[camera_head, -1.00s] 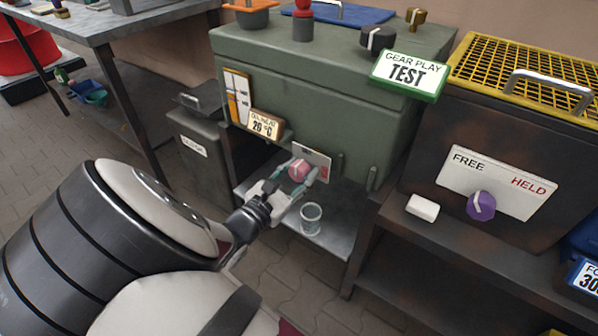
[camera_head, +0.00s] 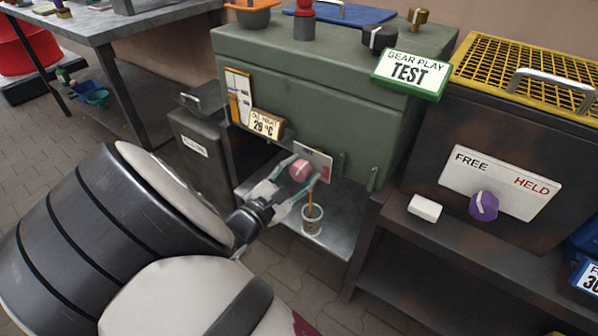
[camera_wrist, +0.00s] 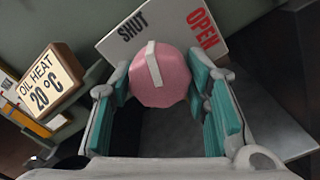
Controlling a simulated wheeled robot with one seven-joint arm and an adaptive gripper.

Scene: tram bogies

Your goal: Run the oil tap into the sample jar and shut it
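The oil tap's pink knob (camera_head: 301,169) is on the front of the green box, by a white plate (camera_wrist: 150,28) marked SHUT and OPEN. In the wrist view the white bar on the knob (camera_wrist: 160,85) points up, nearer SHUT than OPEN. My gripper (camera_head: 298,177) has its teal-padded fingers (camera_wrist: 162,82) on both sides of the knob and appears closed on it. An amber stream of oil (camera_head: 310,200) falls into the sample jar (camera_head: 312,221), which stands upright on the metal shelf below. The oil level inside is too small to read.
The green box (camera_head: 300,100) bears an OIL HEAT sign (camera_head: 266,123) and a GEAR PLAY TEST sign (camera_head: 411,71). At right are a purple knob (camera_head: 483,206) and a white block (camera_head: 425,207). The metal shelf (camera_head: 340,240) is bare around the jar.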

